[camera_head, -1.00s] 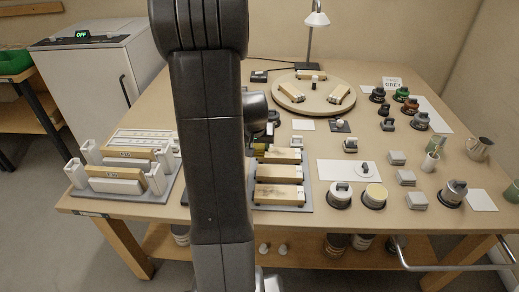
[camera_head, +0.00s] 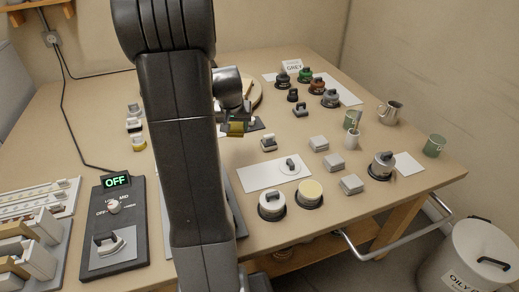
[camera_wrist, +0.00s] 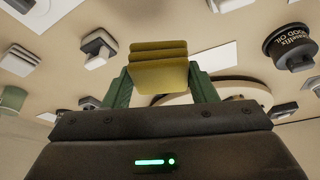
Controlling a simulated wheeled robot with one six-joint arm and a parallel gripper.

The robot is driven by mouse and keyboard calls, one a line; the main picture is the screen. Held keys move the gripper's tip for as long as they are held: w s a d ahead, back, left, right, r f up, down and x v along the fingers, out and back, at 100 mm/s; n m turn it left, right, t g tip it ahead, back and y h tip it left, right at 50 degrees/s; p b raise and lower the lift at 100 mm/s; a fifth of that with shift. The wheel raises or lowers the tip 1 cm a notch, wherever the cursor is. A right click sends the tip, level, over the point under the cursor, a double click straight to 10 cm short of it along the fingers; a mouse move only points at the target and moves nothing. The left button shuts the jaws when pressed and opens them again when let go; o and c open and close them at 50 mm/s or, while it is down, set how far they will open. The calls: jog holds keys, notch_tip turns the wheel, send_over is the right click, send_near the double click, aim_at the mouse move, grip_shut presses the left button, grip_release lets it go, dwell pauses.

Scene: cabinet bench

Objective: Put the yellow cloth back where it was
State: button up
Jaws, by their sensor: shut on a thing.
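The yellow cloth (camera_head: 237,129) is a folded, layered pad. My gripper (camera_head: 236,116) is shut on it and holds it above the bench (camera_head: 330,120), just right of my arm in the head view. In the wrist view the cloth (camera_wrist: 160,72) sits between the two green fingers of my gripper (camera_wrist: 160,85), its layered edge showing at the top. My arm hides part of the bench behind and below it. The cloth's former place cannot be told from these frames.
Dark jars (camera_head: 282,80) stand at the back. A switch box reading OFF (camera_head: 114,225) is at left. A bin marked OILY (camera_head: 470,260) stands at lower right.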

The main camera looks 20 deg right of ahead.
aim_at(237, 136)
jog(key=f, duration=0.4)
jog(key=d+f, duration=0.1)
jog(key=shift+w+f+b, duration=0.25)
jog(key=shift+f+b, duration=0.15)
jog(key=shift+f, duration=2.05)
jog(key=shift+b, duration=0.3)
jog(key=shift+f, duration=0.25)
jog(key=o, duration=0.9)
jog(key=shift+r, duration=0.1)
jog(key=shift+o, duration=0.2)
jog(key=shift+s+r, duration=0.1)
jog(key=shift+r, duration=0.45)
jog(key=p+v, duration=0.1)
jog(key=v, duration=1)
jog(key=shift+s+a, duration=0.1)
jog(key=shift+s, duration=0.05)
